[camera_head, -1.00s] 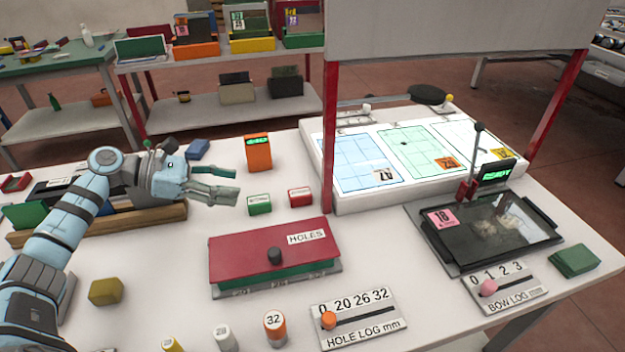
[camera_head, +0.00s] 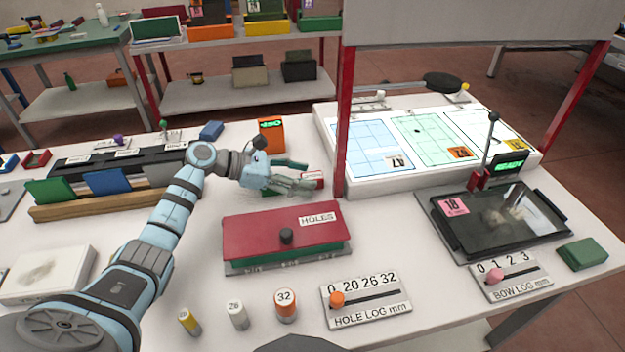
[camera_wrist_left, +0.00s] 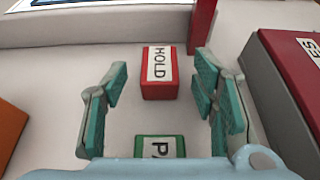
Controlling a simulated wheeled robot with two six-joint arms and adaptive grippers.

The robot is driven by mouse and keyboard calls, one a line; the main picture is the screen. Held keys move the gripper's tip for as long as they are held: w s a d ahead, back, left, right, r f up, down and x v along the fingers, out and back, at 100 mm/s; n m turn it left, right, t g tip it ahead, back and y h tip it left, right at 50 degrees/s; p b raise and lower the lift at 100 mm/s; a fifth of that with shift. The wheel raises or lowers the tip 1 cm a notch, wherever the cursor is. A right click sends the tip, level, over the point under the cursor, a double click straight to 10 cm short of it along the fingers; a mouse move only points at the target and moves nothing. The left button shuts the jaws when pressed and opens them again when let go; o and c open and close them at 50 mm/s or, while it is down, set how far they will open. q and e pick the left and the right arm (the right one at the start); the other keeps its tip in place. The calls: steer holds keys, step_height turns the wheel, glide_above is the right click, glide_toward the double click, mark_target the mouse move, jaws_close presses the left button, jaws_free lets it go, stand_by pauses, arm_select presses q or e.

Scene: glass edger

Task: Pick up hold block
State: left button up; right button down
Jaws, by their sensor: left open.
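The hold block is a small red block (camera_wrist_left: 160,73) with a white HOLD label, standing on the table. In the left wrist view it lies ahead, between and just beyond the fingertips of my left gripper (camera_wrist_left: 162,82). In the head view the gripper (camera_head: 308,179) partly covers the red block (camera_head: 313,176). My left gripper is open and empty, with a finger on each side of the gap. A green block (camera_wrist_left: 160,146) with a partly hidden label sits nearer, beneath the gripper. My right gripper is not in view.
The red HOLES box (camera_head: 270,233) stands close in front of the gripper. An orange device (camera_head: 271,136) stands behind it. A red post (camera_head: 344,130) and the lit panel (camera_head: 400,190) are just beyond the block. White table shows around it.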

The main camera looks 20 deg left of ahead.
arm_select(q)
steer(key=c, duration=1.2)
steer(key=shift+c, duration=0.2)
